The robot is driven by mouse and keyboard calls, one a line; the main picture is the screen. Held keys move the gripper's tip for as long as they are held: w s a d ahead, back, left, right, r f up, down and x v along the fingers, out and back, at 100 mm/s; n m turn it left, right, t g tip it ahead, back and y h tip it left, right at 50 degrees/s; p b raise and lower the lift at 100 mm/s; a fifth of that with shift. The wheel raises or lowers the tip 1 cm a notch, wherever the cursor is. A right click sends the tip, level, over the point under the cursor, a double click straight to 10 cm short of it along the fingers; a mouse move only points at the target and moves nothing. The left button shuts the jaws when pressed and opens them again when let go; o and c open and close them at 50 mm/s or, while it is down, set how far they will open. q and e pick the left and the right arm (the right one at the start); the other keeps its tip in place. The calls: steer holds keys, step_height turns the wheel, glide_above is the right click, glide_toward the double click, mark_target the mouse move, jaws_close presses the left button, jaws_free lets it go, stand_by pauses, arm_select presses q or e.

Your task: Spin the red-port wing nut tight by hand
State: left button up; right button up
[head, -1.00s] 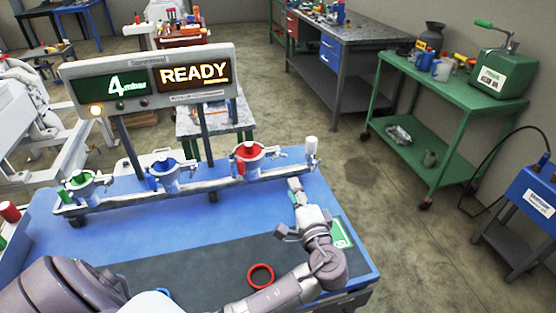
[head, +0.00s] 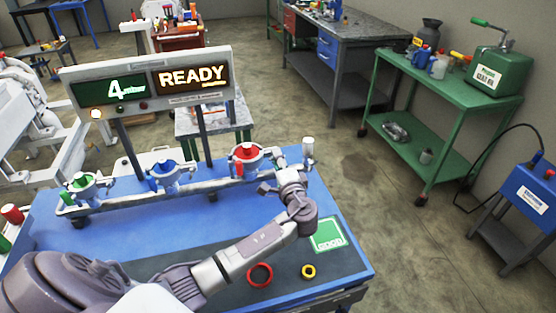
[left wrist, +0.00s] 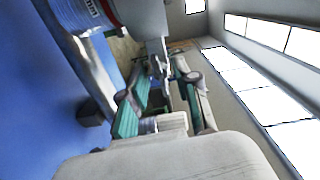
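The red port (head: 247,152) is the rightmost of three clamped ports on the white manifold at the back of the blue bench. Its wing nut is largely hidden by my left gripper (head: 284,170) in the head view. In the left wrist view a grey metal piece (left wrist: 158,62), apparently the wing nut, sticks out from the port's pale clamp body (left wrist: 138,14). My left gripper's green-padded fingers (left wrist: 163,108) are apart and point toward that piece. I cannot tell whether they touch it. My right gripper is not in view.
A display (head: 150,82) reads 4 mbar and READY above the manifold. The blue port (head: 163,170) and green port (head: 82,181) sit to the left. A red ring (head: 260,265), a yellow ring (head: 308,264) and a green card (head: 330,234) lie at the front right.

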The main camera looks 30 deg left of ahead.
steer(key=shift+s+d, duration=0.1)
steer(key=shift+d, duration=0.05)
arm_select(q)
jaws_close()
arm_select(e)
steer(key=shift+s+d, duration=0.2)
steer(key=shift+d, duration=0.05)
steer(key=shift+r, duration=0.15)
arm_select(q)
steer(key=shift+s+m+p, duration=0.1)
steer(key=shift+m+p, duration=7.85)
steer(key=shift+m, duration=4.35)
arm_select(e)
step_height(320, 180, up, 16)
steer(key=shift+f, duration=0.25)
